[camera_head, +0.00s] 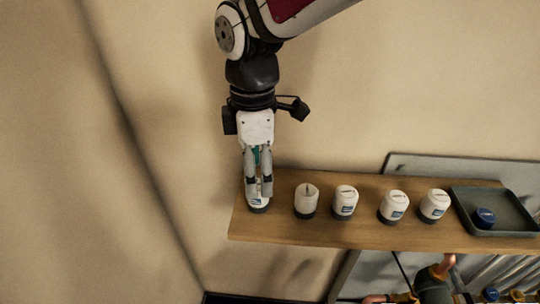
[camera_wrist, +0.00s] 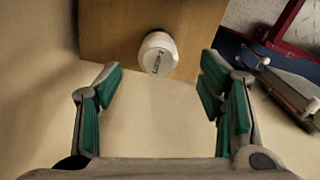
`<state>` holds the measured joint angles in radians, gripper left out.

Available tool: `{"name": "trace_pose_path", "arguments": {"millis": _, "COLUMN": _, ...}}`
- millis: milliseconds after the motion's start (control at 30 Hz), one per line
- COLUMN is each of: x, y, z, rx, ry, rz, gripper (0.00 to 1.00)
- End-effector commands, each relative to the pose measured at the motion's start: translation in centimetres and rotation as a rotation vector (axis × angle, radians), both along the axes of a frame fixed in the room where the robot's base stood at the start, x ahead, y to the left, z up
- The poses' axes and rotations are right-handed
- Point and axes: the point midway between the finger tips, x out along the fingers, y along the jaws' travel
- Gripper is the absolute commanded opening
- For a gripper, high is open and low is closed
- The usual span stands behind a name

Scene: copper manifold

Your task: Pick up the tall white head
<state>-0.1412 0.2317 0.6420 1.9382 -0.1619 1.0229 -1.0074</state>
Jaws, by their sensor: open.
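Several white heads with dark bases stand in a row on a wooden shelf (camera_head: 330,233). The leftmost head (camera_head: 258,204) is partly hidden by my gripper (camera_head: 258,190). One white head also shows in the wrist view (camera_wrist: 158,53), upright, with dark lettering on top. My gripper is open and empty, pointing down at the left end of the shelf. In the wrist view this head lies beyond the fingertips, roughly centred between them. Contact is not visible. I cannot tell clearly from these views which head is tallest.
Other white heads stand to the right: the nearest (camera_head: 306,201), then more (camera_head: 345,202), (camera_head: 393,207) and (camera_head: 434,205). A wall is behind; pipework is below right.

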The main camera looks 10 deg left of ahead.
Motion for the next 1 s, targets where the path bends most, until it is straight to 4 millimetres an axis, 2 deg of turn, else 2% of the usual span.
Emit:
{"name": "trace_pose_path", "arguments": {"millis": 267, "x": 0.0, "y": -0.1, "z": -2.1, "rx": -0.001, "ry": 0.003, "rz": -0.001, "gripper": 0.62}}
{"name": "trace_pose_path", "arguments": {"millis": 500, "x": 0.1, "y": -0.1, "z": -5.4, "rx": -0.001, "ry": 0.003, "rz": 0.000, "gripper": 0.62}}
{"name": "trace_pose_path", "arguments": {"millis": 600, "x": 0.2, "y": -0.1, "z": -6.2, "rx": -0.001, "ry": 0.001, "rz": -0.001, "gripper": 0.62}}
{"name": "trace_pose_path", "arguments": {"millis": 867, "x": 0.2, "y": -0.1, "z": -6.5, "rx": 0.000, "ry": 0.000, "rz": -0.002, "gripper": 0.62}}
{"name": "trace_pose_path", "arguments": {"millis": 1000, "x": 0.2, "y": -0.1, "z": -6.5, "rx": -0.001, "ry": -0.001, "rz": -0.002, "gripper": 0.33}}
